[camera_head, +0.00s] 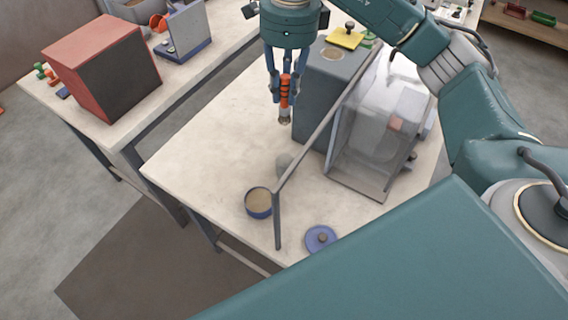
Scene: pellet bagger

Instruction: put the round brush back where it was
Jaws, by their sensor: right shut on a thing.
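My right gripper (285,84), its arm coming in from the upper right, points down and is shut on the round brush (285,97). The brush has an orange-red handle with dark bands and a greyish lower end, and it hangs upright. It appears to be above the pale table (205,150), with its lower end clear of the top. I cannot tell the exact height. My left gripper is not in view.
A grey machine (318,88) with a clear box (380,125) and a slanted rail stands right of the brush. A blue pot (258,203) and blue lid (320,239) are near the front edge. A red-and-black box (105,65) stands on the left table. The table's left part is clear.

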